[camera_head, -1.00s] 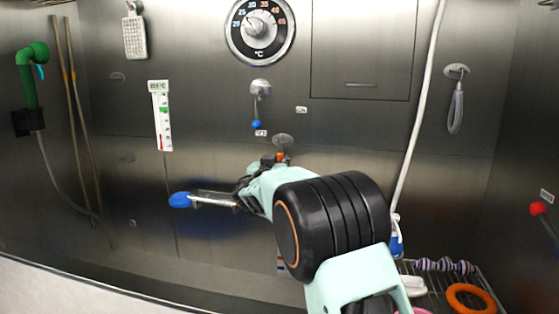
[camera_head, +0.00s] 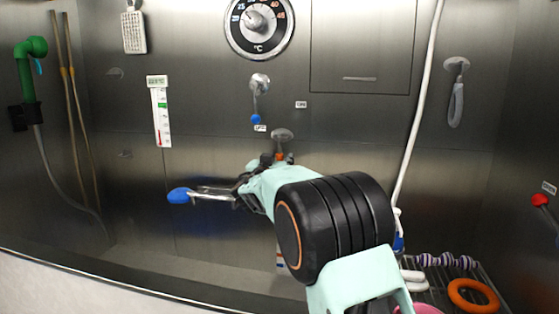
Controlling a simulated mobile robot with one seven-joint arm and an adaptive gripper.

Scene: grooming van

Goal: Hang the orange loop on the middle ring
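My gripper (camera_head: 232,193) points left in front of the steel wall. A slim metal bar with a blue rounded end (camera_head: 180,196) extends from it; I cannot tell whether it is held or behind the fingers. The fingers are too small and dark to read. A small orange piece (camera_head: 280,157) shows under an oval wall mount (camera_head: 282,135), just above my wrist; my arm hides what lies below. I cannot tell if it is a hanging loop. Another wall mount (camera_head: 259,81) above carries a blue-tipped stem. A right mount (camera_head: 456,65) has a grey loop (camera_head: 455,106) hanging from it.
A wire rack (camera_head: 489,287) at lower right holds an orange ring (camera_head: 474,296), a purple-striped toy (camera_head: 444,260) and white pieces. A white hose (camera_head: 420,110) runs down the wall. A thermometer (camera_head: 161,116) and round dial (camera_head: 259,25) are on the wall. A red knob (camera_head: 540,200) is at right.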

